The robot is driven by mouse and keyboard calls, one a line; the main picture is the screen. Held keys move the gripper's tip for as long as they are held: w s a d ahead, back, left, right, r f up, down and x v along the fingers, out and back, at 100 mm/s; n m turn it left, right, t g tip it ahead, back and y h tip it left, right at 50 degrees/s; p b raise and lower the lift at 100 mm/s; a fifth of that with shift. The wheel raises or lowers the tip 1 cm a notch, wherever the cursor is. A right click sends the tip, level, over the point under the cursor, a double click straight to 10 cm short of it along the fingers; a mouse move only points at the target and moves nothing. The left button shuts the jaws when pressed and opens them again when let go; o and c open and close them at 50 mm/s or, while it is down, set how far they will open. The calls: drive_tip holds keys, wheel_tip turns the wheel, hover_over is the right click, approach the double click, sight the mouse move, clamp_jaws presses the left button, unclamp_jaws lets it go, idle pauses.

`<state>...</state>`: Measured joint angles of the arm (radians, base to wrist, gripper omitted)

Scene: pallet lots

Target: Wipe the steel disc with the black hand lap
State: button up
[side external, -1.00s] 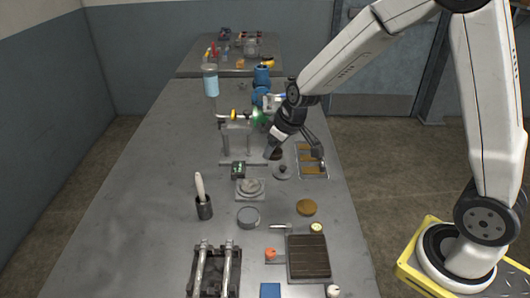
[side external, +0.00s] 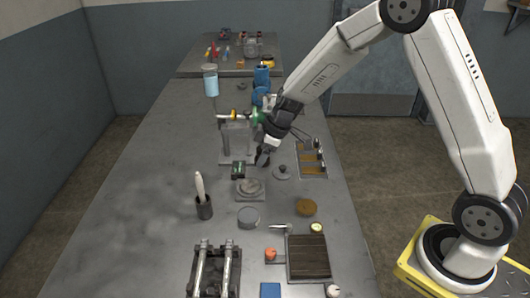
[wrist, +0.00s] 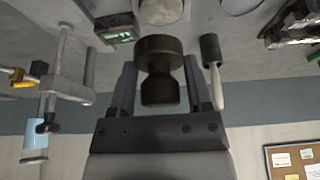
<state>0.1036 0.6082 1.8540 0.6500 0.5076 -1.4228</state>
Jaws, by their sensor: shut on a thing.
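The steel disc (side external: 250,186) lies on a square plate near the middle of the bench in the side view. Part of it shows at the top edge of the wrist view (wrist: 160,10). My gripper (side external: 263,160) is above the bench, just behind and right of the disc. In the wrist view my gripper (wrist: 160,95) is shut on the black hand lap (wrist: 158,70), a dark knob with a wider round head. In the side view the lap is small and dark at the fingertips, and I cannot tell its exact height above the disc.
A small box with a green display (side external: 238,170) stands behind the disc. A knobbed lid (side external: 282,173) is at its right, a round grey tin (side external: 248,217) in front. A black cup with a white-handled brush (side external: 204,208) stands left. The bench's left side is clear.

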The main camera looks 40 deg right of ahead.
sight(258, 185)
drive_tip(key=shift+f, duration=0.1)
drive_tip(key=shift+f, duration=3.4)
drive_tip(key=shift+w+a+f, duration=0.4)
drive_tip(key=shift+w+f, duration=0.05)
drive_tip(key=shift+f, duration=0.1)
clamp_jaws()
drive_tip(key=shift+w+a+f, duration=0.1)
drive_tip(key=shift+w+a, duration=2)
drive_tip(key=shift+a, duration=0.05)
drive_tip(key=shift+s+d, duration=2.35)
drive_tip(key=shift+d, duration=0.05)
drive_tip(key=shift+s, duration=0.3)
drive_tip(key=shift+w+a, duration=2.45)
drive_tip(key=shift+a, duration=0.05)
drive_tip(key=shift+s+d, duration=2.45)
drive_tip(key=shift+d, duration=0.05)
drive_tip(key=shift+r, duration=4.15)
